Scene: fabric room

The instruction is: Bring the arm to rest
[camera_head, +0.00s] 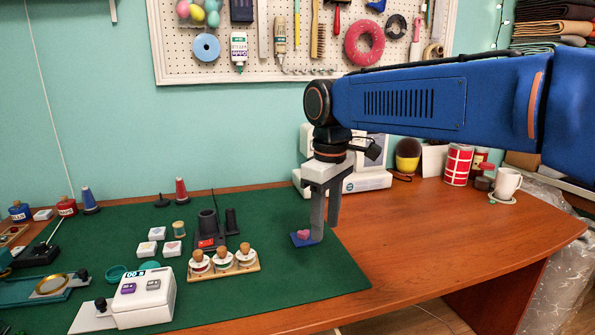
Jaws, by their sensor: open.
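My gripper (326,216) hangs down from the blue arm above the right part of the green mat (280,284). Its two grey fingers point down and are apart. A small blue block with a pink heart-like top (303,235) lies on the mat by the lower end of the left finger. I cannot tell whether the finger touches it. Nothing shows between the fingers.
A wooden rack with several round-knobbed jars (223,263) stands left of the gripper, with a black holder (208,230) behind it. A white sewing machine (367,180) stands behind the gripper. A white mug (507,183) is at the right. The wooden table (440,240) is clear at right.

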